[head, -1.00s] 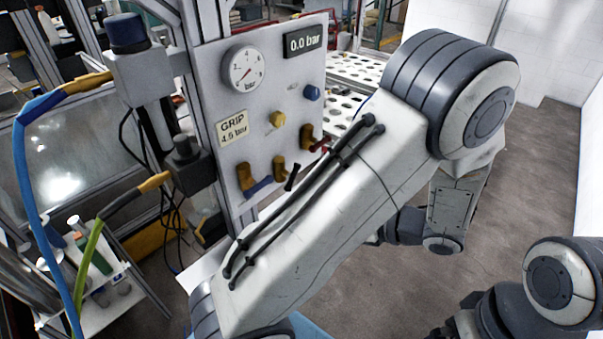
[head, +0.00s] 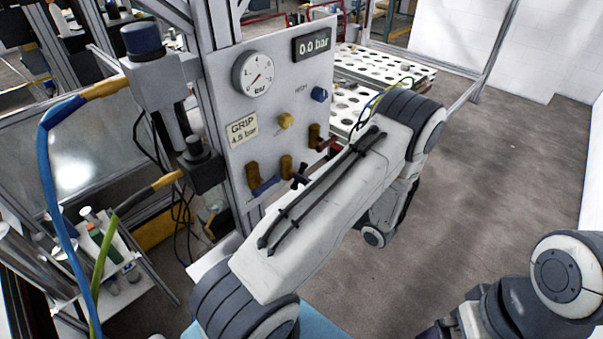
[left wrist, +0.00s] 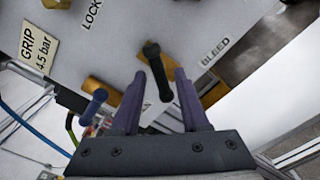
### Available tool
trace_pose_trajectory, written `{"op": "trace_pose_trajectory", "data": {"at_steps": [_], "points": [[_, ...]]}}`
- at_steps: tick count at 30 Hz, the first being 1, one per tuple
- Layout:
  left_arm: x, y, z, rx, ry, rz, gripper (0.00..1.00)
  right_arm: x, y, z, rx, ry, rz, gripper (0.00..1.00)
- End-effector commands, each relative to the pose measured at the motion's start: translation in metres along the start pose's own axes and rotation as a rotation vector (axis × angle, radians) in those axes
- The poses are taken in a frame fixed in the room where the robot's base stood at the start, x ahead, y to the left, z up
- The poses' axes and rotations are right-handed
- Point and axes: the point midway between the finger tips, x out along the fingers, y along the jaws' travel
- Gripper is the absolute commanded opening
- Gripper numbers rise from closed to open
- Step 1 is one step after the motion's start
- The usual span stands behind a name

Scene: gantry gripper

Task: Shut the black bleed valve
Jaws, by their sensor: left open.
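The black bleed valve handle (head: 300,179) is on the upright grey panel (head: 262,125), between a blue-handled valve (head: 262,184) and a red-handled one (head: 318,140). My forearm partly covers this area in the head view. In the left wrist view the black handle (left wrist: 158,72) runs down the picture from its brass mount, its lower end between the fingers. My left gripper (left wrist: 160,76) is open, with one purple finger on each side of the handle. Gaps show on both sides; contact cannot be told. The left fingers are hidden in the head view.
The blue handle (left wrist: 93,104) is close to the left finger. A gauge (head: 253,73), yellow knob (head: 286,121) and blue knob (head: 319,94) are higher on the panel. Hoses (head: 52,190) hang at left.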

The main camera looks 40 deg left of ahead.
Motion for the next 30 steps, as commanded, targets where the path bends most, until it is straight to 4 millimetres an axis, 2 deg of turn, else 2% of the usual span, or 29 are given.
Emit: {"op": "trace_pose_trajectory", "data": {"at_steps": [5, 13, 14, 15, 17, 30], "points": [[0.0128, 0.0006, 0.0001, -0.001, 0.001, 0.001, 0.45, -0.0054, -0.0004, -0.0003, 0.0, 0.0, 0.0, 1.0], [0.0141, -0.0002, -0.0003, -0.002, 0.0, 0.0, 0.45, -0.005, -0.0004, -0.0002, 0.0, 0.0, 0.0, 1.0], [0.014, -0.0002, -0.0003, -0.002, 0.0, 0.0, 0.37, -0.005, -0.0003, -0.0002, 0.0, 0.0, 0.0, 1.0], [0.014, -0.0001, -0.0003, -0.002, 0.0, 0.0, 0.22, -0.005, -0.0003, -0.0002, 0.0, 0.0, 0.0, 1.0], [0.0139, -0.0001, -0.0002, -0.002, 0.0, 0.0, 0.0, -0.005, -0.0003, -0.0002, 0.0, 0.0, 0.0, 1.0], [0.0134, 0.0002, 0.0006, 0.028, -0.001, -0.001, 0.0, -0.0072, -0.0005, -0.0003, 0.0, 0.0, 0.0, 1.0]]}}
